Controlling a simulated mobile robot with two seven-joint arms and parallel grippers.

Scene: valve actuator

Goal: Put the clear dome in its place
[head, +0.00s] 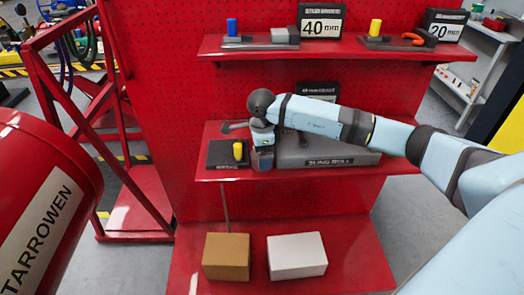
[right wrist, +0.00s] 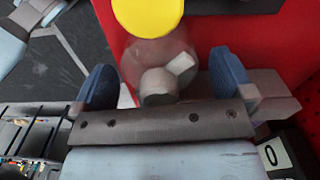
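In the right wrist view a see-through shape that looks like the clear dome (right wrist: 150,55) lies between my right fingers. A grey cylinder and a pale block show through or behind it. A round yellow piece (right wrist: 147,15) sits at its upper end. My right gripper (right wrist: 163,80) has its blue fingertips spread wide, one on each side, with a gap visible on the right; contact on the left is unclear. In the head view my right gripper (head: 262,155) is low over the middle shelf, beside a yellow cylinder (head: 238,151) on a black base. My left gripper is not visible.
The middle red shelf (head: 215,178) carries a grey block (head: 320,153) partly behind my right arm. The upper shelf (head: 340,48) holds small parts and number signs. A brown box (head: 226,257) and white box (head: 297,256) stand below. A red drum (head: 45,200) fills the left.

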